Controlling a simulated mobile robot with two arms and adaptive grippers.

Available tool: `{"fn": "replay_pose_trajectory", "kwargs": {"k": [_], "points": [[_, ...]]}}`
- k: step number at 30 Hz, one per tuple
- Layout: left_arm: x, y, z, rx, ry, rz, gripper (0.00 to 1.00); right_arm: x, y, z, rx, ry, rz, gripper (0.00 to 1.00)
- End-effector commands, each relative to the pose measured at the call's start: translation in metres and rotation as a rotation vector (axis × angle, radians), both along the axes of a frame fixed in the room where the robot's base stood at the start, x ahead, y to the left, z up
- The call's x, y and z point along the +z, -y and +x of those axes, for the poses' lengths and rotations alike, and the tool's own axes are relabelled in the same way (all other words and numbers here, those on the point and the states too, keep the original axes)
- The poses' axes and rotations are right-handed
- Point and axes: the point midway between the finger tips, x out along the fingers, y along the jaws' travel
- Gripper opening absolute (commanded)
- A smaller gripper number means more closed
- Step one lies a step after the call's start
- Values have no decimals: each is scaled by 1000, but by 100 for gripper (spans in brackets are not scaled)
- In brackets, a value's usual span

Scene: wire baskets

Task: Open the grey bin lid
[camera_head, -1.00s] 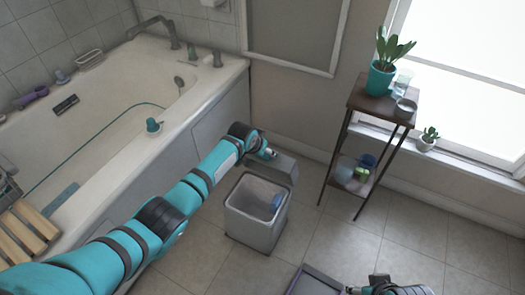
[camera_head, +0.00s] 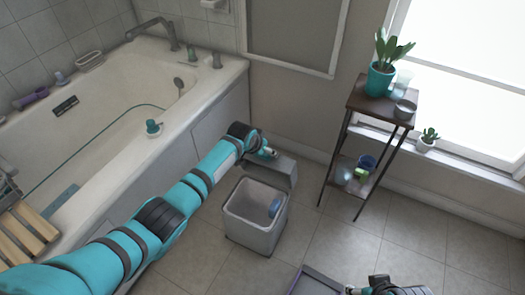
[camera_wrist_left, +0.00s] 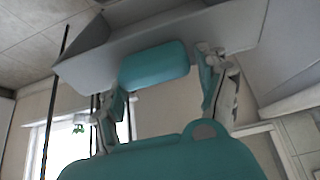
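The grey bin (camera_head: 252,232) stands on the tiled floor beside the bathtub, its mouth uncovered. Its grey lid (camera_head: 284,174) is raised at the back right side of the bin. My left gripper (camera_head: 270,153) is at the upper edge of the raised lid. In the left wrist view its two fingers (camera_wrist_left: 160,90) are spread apart, close to the lid's grey surface (camera_wrist_left: 185,38); contact is unclear. My right gripper (camera_head: 362,291) is at the bottom edge of the head view, partly cut off, its finger state unclear.
The bathtub (camera_head: 215,95) runs along the left, under my left arm. A dark shelf stand (camera_head: 355,104) with a potted plant (camera_head: 383,70) stands at right. A grey flat object with a dark rim (camera_head: 316,283) is near my right gripper. Floor right of the bin is clear.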

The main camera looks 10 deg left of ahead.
Motion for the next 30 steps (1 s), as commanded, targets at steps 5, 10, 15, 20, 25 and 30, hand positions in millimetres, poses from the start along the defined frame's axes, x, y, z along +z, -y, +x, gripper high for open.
{"fn": "replay_pose_trajectory", "kwargs": {"k": [5,10,15,20,25,30], "points": [[-3,-1,-2,1,-8,1,88,0,0,0,0,0,0,40],[-4,0,-3,1,-11,1,88,-1,0,0,-1,-3,1,40],[1,-2,-6,1,-10,0,88,-1,0,0,-1,-3,1,40],[17,-5,-17,0,-8,1,88,-1,0,0,-1,-2,0,40],[42,-12,-33,0,-8,1,88,0,0,0,0,-1,0,40],[69,-18,-48,1,-7,1,88,0,0,0,0,-1,0,40]]}}
